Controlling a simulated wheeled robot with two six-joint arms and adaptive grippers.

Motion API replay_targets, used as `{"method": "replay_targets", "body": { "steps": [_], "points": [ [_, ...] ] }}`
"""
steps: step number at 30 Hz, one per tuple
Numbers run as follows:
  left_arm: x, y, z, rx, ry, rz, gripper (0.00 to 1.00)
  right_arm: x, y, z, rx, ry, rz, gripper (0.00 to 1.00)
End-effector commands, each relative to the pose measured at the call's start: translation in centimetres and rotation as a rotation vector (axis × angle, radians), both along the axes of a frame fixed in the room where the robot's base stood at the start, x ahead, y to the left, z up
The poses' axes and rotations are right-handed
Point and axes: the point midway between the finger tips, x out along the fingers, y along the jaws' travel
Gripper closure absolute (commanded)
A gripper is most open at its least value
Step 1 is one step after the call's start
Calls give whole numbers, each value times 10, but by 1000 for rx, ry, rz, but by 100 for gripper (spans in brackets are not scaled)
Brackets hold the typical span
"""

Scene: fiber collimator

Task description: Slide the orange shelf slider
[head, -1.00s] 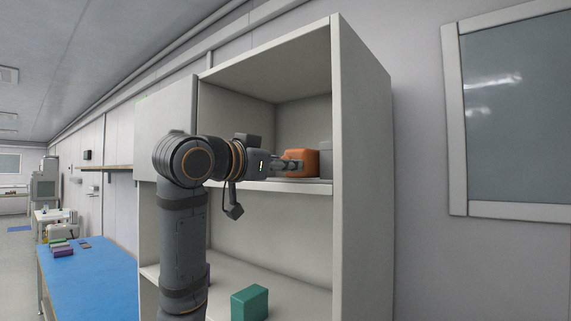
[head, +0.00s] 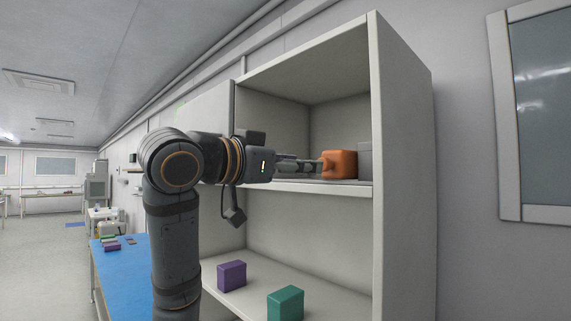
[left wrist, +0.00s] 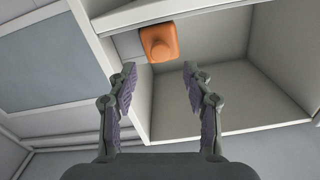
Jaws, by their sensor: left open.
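The orange shelf slider (head: 340,164) is a rounded block with a knob on its side, on the upper shelf of the white cabinet. In the left wrist view the slider (left wrist: 160,42) lies beyond the fingertips, its knob facing the camera. My left gripper (head: 318,166) reaches into the upper compartment from the left, its tips close to the knob. In the left wrist view the left gripper (left wrist: 158,68) is open with nothing between its fingers. The head view does not show clearly whether the tips touch the slider. My right gripper is not in view.
A grey block (head: 365,160) stands right of the slider by the cabinet's side wall (head: 402,170). A purple box (head: 232,276) and a teal box (head: 286,303) sit on the lower shelf. A blue-topped table (head: 122,275) stands left of the cabinet.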

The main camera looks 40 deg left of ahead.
Motion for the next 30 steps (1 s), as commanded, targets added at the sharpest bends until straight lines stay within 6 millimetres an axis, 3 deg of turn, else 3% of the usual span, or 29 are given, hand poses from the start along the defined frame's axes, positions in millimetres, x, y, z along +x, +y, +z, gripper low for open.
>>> {"method": "replay_targets", "body": {
  "steps": [3, 9, 30],
  "points": [
    [-24, 3, 0, 3, 0, 6, 50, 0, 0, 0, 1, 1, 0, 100],
    [-42, 3, 0, 0, 1, 0, 50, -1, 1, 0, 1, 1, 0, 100],
    [-43, 3, 0, -1, 1, -1, 50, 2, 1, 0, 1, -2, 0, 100]
  ]
}}
